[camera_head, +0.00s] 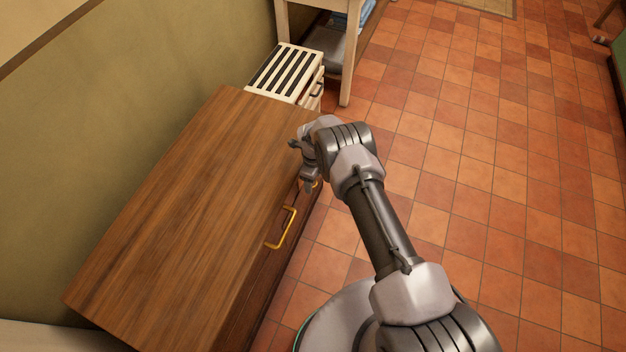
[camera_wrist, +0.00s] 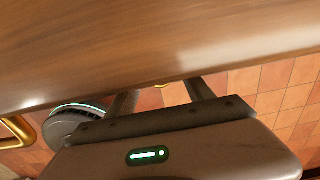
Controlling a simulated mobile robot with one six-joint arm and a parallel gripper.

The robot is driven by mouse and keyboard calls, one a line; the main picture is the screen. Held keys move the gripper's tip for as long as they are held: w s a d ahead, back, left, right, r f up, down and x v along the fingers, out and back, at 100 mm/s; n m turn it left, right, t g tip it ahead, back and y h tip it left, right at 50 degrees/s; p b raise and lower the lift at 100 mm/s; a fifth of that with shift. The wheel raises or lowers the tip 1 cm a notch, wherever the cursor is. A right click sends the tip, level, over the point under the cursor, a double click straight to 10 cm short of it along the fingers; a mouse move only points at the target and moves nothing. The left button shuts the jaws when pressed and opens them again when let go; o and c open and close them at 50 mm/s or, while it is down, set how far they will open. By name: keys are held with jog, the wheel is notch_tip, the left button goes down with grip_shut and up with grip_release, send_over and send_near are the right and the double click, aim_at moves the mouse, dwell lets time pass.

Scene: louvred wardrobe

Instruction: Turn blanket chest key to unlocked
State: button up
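The blanket chest (camera_head: 190,200) is a long brown wooden box with a flat top; its wood (camera_wrist: 150,45) fills the upper part of the wrist view. My gripper (camera_head: 301,164) is at the chest's front edge, towards its far end. In the wrist view its two fingers (camera_wrist: 160,95) are spread apart, with their tips partly hidden by the wooden edge. A small yellow piece (camera_wrist: 162,86) shows between the fingers, just under that edge; I cannot tell whether it is the key. A yellow bit (camera_head: 316,184) also shows beside my gripper in the head view.
A yellow handle (camera_head: 282,228) stands out from the chest's front, nearer than my gripper. A cream slatted cabinet (camera_head: 286,72) stands beyond the chest, near a pale table leg (camera_head: 351,55). An olive wall (camera_head: 90,130) is behind. Tiled floor (camera_head: 500,200) is clear on the right.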

grip_shut()
jog(key=p, duration=0.3)
jog(key=shift+s+r+t, duration=0.3)
jog(key=shift+r+t, duration=0.1)
jog(key=t+h+p, duration=0.1)
jog(key=p, duration=0.4)
jog(key=shift+s+r+t, duration=0.1)
jog(key=shift+r+t, duration=0.05)
jog(key=shift+t, duration=0.25)
jog(key=t+p, duration=0.1)
jog(key=p, duration=0.3)
jog(key=shift+a+f, duration=0.2)
jog(key=shift+f+t+p, duration=0.4)
jog(key=shift+p, duration=0.8)
jog(key=shift+o, duration=0.6)
grip_release()
jog(key=shift+h, duration=0.3)
jog(key=shift+s, duration=0.1)
